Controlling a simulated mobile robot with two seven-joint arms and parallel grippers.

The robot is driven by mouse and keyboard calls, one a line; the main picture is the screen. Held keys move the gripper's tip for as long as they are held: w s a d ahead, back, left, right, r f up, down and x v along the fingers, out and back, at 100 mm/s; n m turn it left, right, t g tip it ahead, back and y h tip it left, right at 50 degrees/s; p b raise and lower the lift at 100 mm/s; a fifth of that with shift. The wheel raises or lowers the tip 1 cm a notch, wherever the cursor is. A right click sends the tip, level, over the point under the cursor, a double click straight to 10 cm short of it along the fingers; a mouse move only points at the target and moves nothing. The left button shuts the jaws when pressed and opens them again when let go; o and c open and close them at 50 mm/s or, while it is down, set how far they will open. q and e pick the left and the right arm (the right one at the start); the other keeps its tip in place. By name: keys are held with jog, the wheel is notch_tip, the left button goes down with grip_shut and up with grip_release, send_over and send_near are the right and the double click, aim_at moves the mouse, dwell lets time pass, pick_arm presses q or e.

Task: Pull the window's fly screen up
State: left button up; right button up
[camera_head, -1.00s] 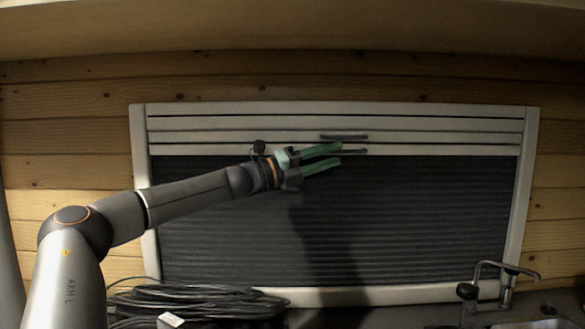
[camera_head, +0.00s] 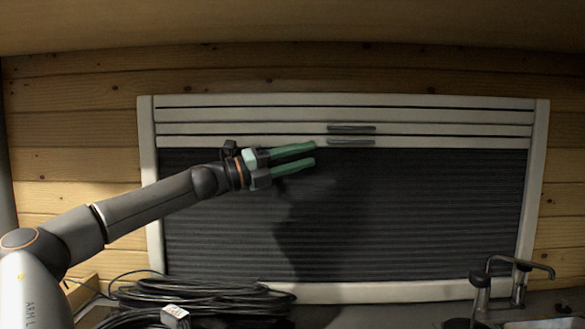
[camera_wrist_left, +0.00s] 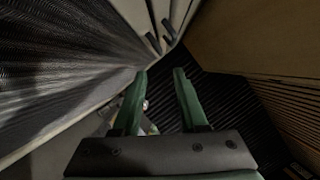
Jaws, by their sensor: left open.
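The window (camera_head: 146,190) has a pale frame. A dark pleated screen (camera_head: 430,220) fills it from the sill up to pale bars near the top; I cannot tell whether this is the fly screen or a blind. Two short grey handles sit on these bars, an upper handle (camera_head: 351,128) and a lower handle (camera_head: 351,142). Both handles also show in the left wrist view, beyond the fingertips. My left gripper (camera_head: 314,153) is open and empty, left of the lower handle and apart from it. Its green fingers also show in the left wrist view (camera_wrist_left: 160,75).
A coil of black cable (camera_head: 200,297) lies on the counter below the window at left, with a small white plug (camera_head: 175,312). A tap (camera_head: 519,275) stands at the lower right. An overhang (camera_head: 300,25) runs above the wooden wall. The space right of my gripper is free.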

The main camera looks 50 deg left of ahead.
pick_arm(q)
jog(key=shift+b+v, duration=0.35)
jog(key=shift+v, duration=0.7)
